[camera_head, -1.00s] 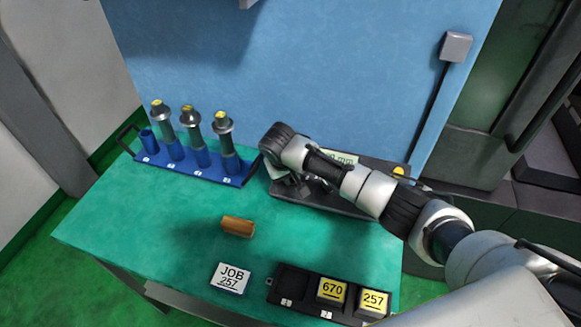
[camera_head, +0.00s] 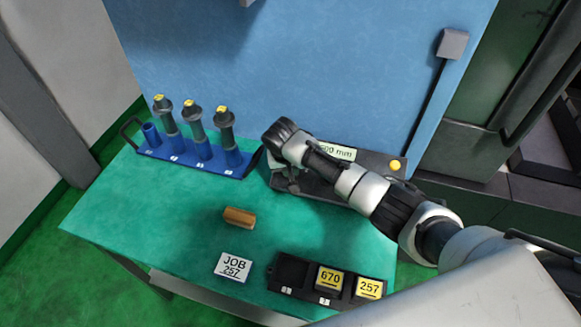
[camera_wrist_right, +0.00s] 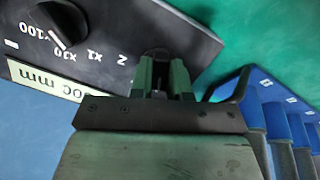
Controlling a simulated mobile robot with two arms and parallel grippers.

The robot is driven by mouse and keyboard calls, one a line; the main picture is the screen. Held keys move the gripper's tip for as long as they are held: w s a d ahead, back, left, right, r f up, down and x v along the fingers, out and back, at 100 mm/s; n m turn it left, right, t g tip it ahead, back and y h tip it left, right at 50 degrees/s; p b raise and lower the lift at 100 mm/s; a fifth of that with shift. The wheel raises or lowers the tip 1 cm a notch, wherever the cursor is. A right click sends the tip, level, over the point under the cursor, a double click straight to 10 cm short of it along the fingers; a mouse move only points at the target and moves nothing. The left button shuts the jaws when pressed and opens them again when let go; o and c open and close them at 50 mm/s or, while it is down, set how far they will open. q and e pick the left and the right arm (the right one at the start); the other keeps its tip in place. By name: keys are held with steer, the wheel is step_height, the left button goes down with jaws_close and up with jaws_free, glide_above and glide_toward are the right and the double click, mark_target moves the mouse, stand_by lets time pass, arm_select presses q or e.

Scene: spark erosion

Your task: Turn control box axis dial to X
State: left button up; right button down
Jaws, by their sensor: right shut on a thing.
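The dark control box (camera_head: 376,166) lies at the back right of the green table, with a pale display reading in mm and a yellow button. In the right wrist view, the control box (camera_wrist_right: 120,32) shows a step dial (camera_wrist_right: 62,22) marked x1 to x100 and, separately, a letter Z beside my fingers. My right gripper (camera_wrist_right: 163,72) is shut on the axis dial (camera_wrist_right: 156,55), which the fingers mostly hide. I cannot read which letter it points to. In the head view my right gripper (camera_head: 287,182) is at the box's left end. My left gripper is not in view.
A blue rack (camera_head: 190,155) with several holders stands left of the box. An orange-brown block (camera_head: 239,218), a JOB 257 card (camera_head: 233,267) and a black tray (camera_head: 291,270) with blocks 670 and 257 lie in front.

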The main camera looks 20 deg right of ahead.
steer(key=c, duration=1.1)
jaws_free()
steer(key=shift+r, duration=0.15)
steer(key=b+v, duration=0.1)
steer(key=v, duration=0.9)
steer(key=shift+a+r, duration=0.15)
steer(key=shift+r, duration=0.15)
steer(key=shift+s+f, duration=0.1)
